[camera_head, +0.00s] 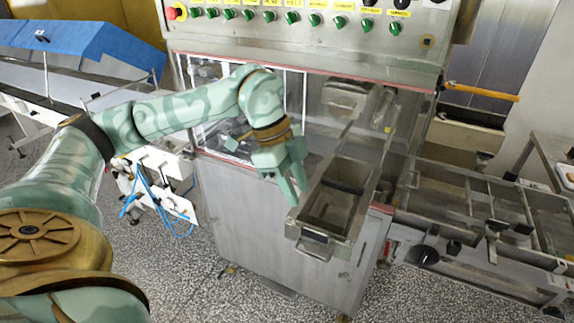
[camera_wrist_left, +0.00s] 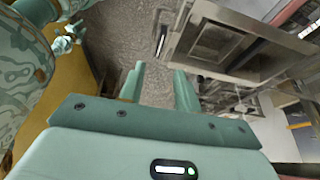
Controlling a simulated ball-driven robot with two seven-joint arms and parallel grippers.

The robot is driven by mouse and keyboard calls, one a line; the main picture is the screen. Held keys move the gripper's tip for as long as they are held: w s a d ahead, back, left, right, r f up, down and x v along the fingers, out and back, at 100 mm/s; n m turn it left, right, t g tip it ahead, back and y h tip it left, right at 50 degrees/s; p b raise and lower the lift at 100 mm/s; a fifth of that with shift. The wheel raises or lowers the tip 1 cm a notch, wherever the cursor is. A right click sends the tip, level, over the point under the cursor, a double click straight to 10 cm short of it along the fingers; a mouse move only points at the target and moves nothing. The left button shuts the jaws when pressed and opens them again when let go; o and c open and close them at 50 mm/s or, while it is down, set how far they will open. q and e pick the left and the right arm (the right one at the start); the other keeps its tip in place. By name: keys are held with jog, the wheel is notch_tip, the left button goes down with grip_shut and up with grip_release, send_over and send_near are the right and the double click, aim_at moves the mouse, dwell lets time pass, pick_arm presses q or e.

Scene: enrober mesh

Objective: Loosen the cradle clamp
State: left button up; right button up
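My left gripper (camera_head: 292,190) hangs just left of an open steel trough (camera_head: 362,202) that juts from the front of the machine. In the left wrist view its two fingers (camera_wrist_left: 160,82) stand apart with only speckled floor between them, so it is open and empty. The trough (camera_wrist_left: 180,43) shows to the right of the fingers there, apart from them. A handle-like bracket (camera_head: 315,243) sits on the trough's near end. Black knobs (camera_head: 428,255) sit on the frame at the right. I cannot tell which part is the cradle clamp.
A control panel (camera_head: 300,45) with green knobs and a red button (camera_head: 172,13) is above the steel cabinet (camera_head: 270,225). A conveyor frame (camera_head: 480,215) extends right; a blue-covered one (camera_head: 85,48) stands left. Blue hoses (camera_head: 155,205) hang left. Speckled floor is clear in front.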

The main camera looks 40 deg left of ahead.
pick_arm(q)
jog(key=v, duration=0.5)
jog(key=shift+a+r, duration=0.1)
jog(key=shift+r, duration=0.2)
